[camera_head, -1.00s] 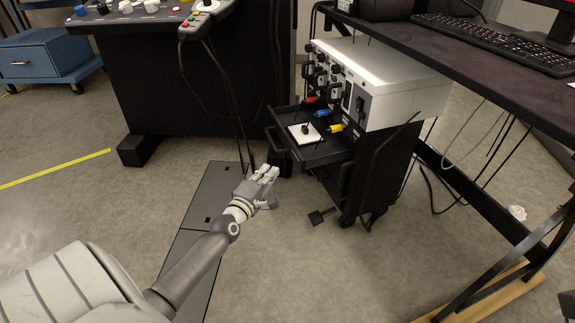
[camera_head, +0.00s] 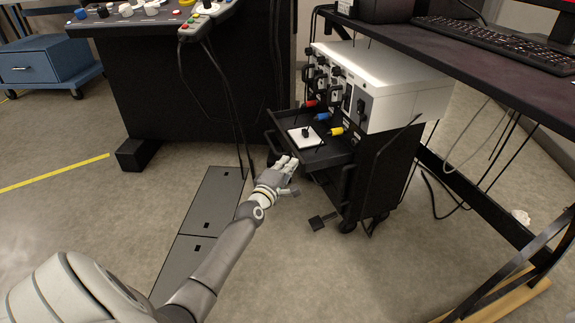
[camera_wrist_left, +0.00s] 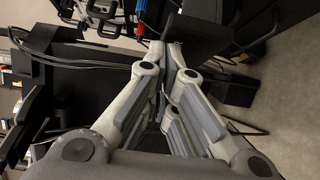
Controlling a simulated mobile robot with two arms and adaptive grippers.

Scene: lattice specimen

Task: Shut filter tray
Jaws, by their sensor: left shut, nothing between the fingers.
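The filter tray (camera_head: 328,152) is a flat black drawer sticking out of the black cart below a white machine. A white square piece (camera_head: 305,136) with a black knob lies on it. My left gripper (camera_head: 291,163) is shut and empty, just in front of the tray's near edge in the head view. I cannot tell whether it touches the edge. In the left wrist view the closed fingers (camera_wrist_left: 166,48) point at dark parts of the cart. My right gripper is not in view.
The white machine (camera_head: 385,80) has red, blue and yellow connectors above the tray. A black pedal (camera_head: 322,220) stands out near the cart's base. A dark desk (camera_head: 490,75) with a keyboard overhangs at right.

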